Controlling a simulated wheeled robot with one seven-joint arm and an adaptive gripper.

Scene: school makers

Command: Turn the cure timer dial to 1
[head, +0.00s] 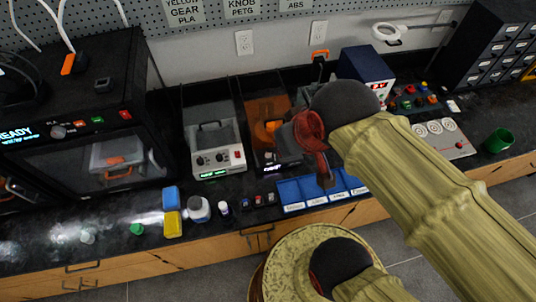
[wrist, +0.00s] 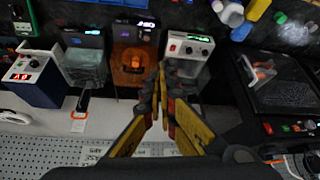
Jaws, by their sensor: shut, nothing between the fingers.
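My gripper (wrist: 161,76) is shut and empty. In the wrist view its dark fingertips meet above the bench, between the orange-covered machine (wrist: 135,64) and the white control box (wrist: 190,44). In the head view the gripper (head: 325,178) hangs over the bench, right of the orange-covered machine (head: 265,122). The white control box (head: 219,161) has two round knobs, a lit display and a red switch. The orange-covered machine has a lit display on its dark front. I cannot read which knob is the cure timer dial or its setting. My arm hides part of the machines.
A black printer (head: 85,110) stands at the left. Blue bins (head: 315,192) lie along the front edge, with small bottles (head: 199,209) beside them. A blue power supply (head: 365,70) and a green cup (head: 499,140) stand to the right.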

